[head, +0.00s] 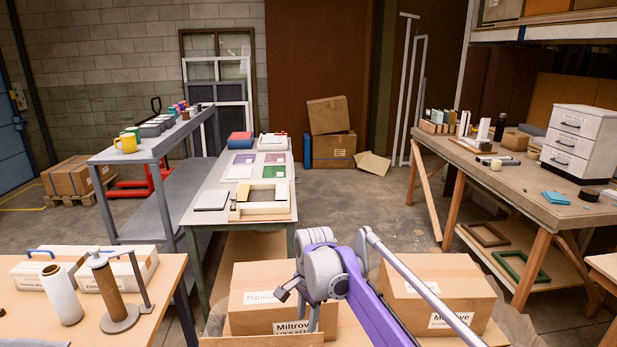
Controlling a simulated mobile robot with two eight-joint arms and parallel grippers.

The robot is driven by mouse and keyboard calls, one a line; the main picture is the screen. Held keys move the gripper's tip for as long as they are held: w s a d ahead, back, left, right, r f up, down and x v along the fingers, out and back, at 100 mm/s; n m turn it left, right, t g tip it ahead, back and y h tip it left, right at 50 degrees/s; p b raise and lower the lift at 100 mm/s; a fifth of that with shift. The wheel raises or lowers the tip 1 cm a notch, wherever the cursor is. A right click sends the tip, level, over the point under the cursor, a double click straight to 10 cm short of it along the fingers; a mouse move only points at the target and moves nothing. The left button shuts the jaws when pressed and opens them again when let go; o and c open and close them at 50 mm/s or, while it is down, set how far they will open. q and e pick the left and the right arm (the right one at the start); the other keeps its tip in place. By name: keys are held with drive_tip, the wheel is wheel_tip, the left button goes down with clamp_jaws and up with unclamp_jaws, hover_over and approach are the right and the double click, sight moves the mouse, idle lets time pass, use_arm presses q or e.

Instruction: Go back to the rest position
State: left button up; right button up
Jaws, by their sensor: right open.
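My right arm comes in from the bottom right with a purple link and grey joints. My right gripper (298,304) is small in the head view and hangs in front of a cardboard box (251,286) labelled Miltrove. Its fingers are apart with nothing seen between them. Whether it touches the box cannot be told from this view. My left gripper is not in view.
A second box (440,290) stands right of my arm. A bench with a film roll (62,293) and a spindle stand (112,292) is at left. A white table (212,180) and grey shelf (155,150) stand beyond. A wooden workbench (520,178) is at right. Floor between is clear.

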drive_tip(key=s+d+r+n+t, duration=0.2)
drive_tip(key=s+d+n, duration=0.1)
drive_tip(key=s+d, duration=0.5)
drive_tip(key=s+d+f+n+t, duration=0.1)
drive_tip(key=s+d+f+n, duration=0.3)
drive_tip(key=s, duration=0.6)
drive_tip(key=s+d+f+n+t, duration=0.2)
drive_tip(key=s+d+f, duration=0.3)
drive_tip(key=s, duration=0.6)
drive_tip(key=shift+d+f+n+h, duration=0.3)
drive_tip(key=shift+d+n+h, duration=0.15)
drive_tip(key=shift+n, duration=0.45)
drive_tip(key=shift+w+a, duration=0.1)
